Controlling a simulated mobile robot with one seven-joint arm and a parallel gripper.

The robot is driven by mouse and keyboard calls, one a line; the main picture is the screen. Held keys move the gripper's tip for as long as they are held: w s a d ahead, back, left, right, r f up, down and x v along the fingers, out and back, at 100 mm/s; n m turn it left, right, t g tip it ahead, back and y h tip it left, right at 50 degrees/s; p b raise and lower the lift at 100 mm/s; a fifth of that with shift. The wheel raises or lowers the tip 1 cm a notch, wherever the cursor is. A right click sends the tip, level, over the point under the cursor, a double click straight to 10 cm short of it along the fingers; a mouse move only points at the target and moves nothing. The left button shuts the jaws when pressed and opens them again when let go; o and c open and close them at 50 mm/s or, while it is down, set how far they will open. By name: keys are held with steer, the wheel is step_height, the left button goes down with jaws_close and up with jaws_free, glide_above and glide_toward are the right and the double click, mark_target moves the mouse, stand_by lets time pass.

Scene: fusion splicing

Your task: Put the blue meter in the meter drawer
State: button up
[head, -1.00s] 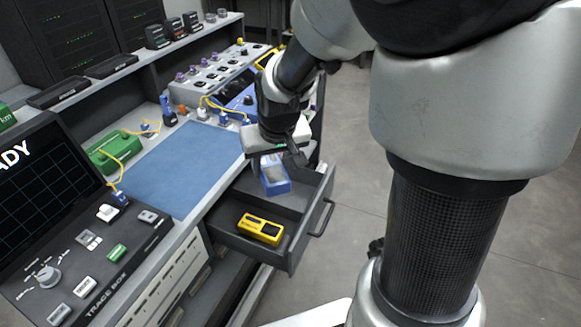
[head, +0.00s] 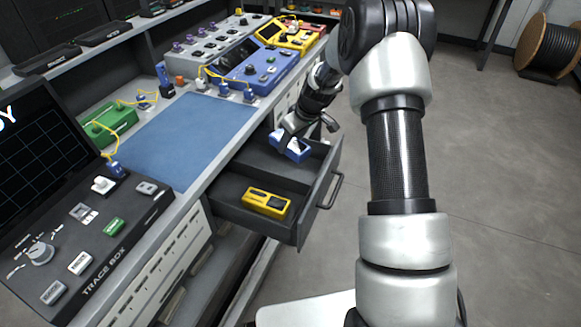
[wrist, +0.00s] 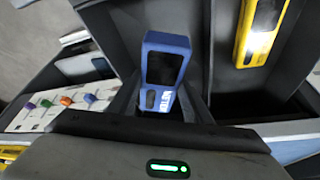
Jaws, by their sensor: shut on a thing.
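The blue meter (head: 295,151) is at the far compartment of the open grey meter drawer (head: 268,222). In the wrist view the blue meter (wrist: 166,62) shows its dark screen and white lettering, between the drawer's side wall and its divider. My gripper (head: 289,141) is shut on the near end of the meter, which is tilted in the head view. The fingertips are mostly hidden. I cannot tell whether the meter touches the drawer floor.
A yellow meter (head: 266,203) lies in the drawer's near compartment, beyond the divider. The drawer handle (head: 328,191) sticks out over open floor. A blue mat (head: 190,138) lies clear on the bench, with instruments (head: 262,70) behind it.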

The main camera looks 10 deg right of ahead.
step_height(320, 180, down, 8)
steer(key=shift+f+b, duration=0.25)
steer(key=shift+b, duration=0.6)
steer(key=shift+f, duration=0.2)
steer(key=o, duration=1.3)
steer(key=shift+c, duration=0.2)
steer(key=shift+r, duration=0.1)
